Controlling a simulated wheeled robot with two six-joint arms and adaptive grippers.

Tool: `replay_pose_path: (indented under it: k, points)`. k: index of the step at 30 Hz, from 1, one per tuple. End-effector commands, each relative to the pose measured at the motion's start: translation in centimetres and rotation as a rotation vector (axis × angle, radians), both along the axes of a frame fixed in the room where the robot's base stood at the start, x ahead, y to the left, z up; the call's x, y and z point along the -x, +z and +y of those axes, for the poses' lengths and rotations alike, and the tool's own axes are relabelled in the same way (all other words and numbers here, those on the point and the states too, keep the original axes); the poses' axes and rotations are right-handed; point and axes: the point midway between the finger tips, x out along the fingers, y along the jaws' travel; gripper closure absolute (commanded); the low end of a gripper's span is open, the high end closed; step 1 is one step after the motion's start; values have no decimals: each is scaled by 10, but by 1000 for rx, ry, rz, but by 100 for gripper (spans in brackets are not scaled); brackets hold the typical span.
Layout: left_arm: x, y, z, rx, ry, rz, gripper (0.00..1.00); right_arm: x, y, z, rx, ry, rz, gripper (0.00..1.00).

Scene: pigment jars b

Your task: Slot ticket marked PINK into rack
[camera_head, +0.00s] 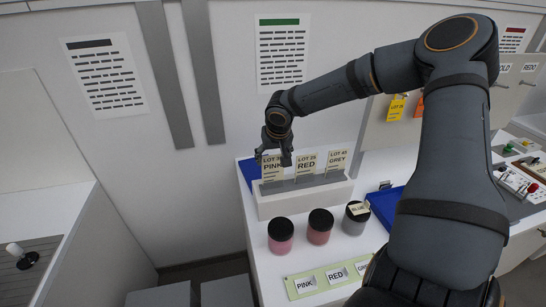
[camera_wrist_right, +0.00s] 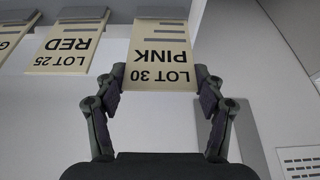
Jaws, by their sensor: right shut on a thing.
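The cream PINK ticket, printed LOT 30 in the right wrist view (camera_wrist_right: 160,62), stands upright at the left end of the white rack (camera_head: 290,205). In the head view the PINK ticket (camera_head: 272,174) has its lower edge at the rack's grey top strip; I cannot tell how deep it sits. My right gripper (camera_head: 275,157) is shut on its upper part, and in the right wrist view the fingers (camera_wrist_right: 160,88) hold its two side edges. The RED ticket (camera_head: 306,163) and GREY ticket (camera_head: 337,160) stand in the rack to its right. My left gripper is not in view.
A blue tray (camera_head: 384,204) is at the right. Yellow and orange tags hang on the wall behind.

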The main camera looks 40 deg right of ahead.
Motion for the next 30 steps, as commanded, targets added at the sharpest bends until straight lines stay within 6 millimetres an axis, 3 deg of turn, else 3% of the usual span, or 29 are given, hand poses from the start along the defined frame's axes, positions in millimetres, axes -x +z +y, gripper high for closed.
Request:
replay_pose_path:
  k: [17, 26, 27, 30]
  points:
    - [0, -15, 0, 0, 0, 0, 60, 0, -19, 0, 0, 0, 0, 43]
    - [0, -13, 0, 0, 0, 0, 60, 0, -17, 0, 0, 0, 0, 43]
    - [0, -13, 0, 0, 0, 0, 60, 0, -17, 0, 0, 0, 0, 25]
    - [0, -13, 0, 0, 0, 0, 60, 0, -17, 0, 0, 0, 0, 11]
